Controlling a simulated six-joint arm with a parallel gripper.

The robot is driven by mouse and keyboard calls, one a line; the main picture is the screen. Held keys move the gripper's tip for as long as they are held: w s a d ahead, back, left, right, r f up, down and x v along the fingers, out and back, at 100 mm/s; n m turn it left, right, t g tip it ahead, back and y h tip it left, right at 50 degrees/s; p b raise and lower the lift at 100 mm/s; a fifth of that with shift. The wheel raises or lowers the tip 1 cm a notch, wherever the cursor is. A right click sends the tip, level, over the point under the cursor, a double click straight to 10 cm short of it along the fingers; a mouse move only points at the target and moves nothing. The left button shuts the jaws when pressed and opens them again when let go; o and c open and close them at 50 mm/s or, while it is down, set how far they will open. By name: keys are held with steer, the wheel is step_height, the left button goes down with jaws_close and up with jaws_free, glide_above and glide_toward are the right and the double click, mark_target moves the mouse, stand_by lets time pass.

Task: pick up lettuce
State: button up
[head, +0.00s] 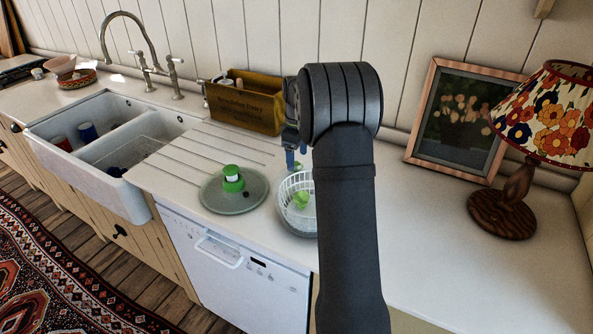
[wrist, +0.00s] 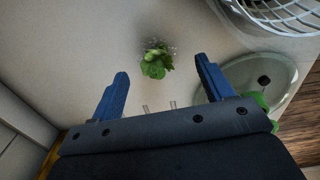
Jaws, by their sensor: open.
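A small green leafy lettuce piece (wrist: 156,64) lies on the pale worktop in the wrist view, with faint clear or whitish bits around its upper edge. My gripper (wrist: 161,66) is open and empty, its two blue fingers apart with the lettuce between and just beyond their tips. In the head view my gripper (head: 291,158) points down over the worktop behind a white basket. My arm hides part of the basket, and the lettuce on the worktop cannot be made out in the head view.
A clear round lid with a green knob (head: 232,180) lies left of the basket; it also shows in the wrist view (wrist: 285,72). A wooden box (head: 246,105) stands behind, the sink (head: 95,180) left. A picture frame (head: 465,115) and lamp (head: 505,215) stand right.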

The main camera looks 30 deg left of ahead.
mark_target(296, 164)
steer(key=f, duration=0.5)
steer(key=shift+w+a, duration=0.25)
steer(key=c, duration=0.7)
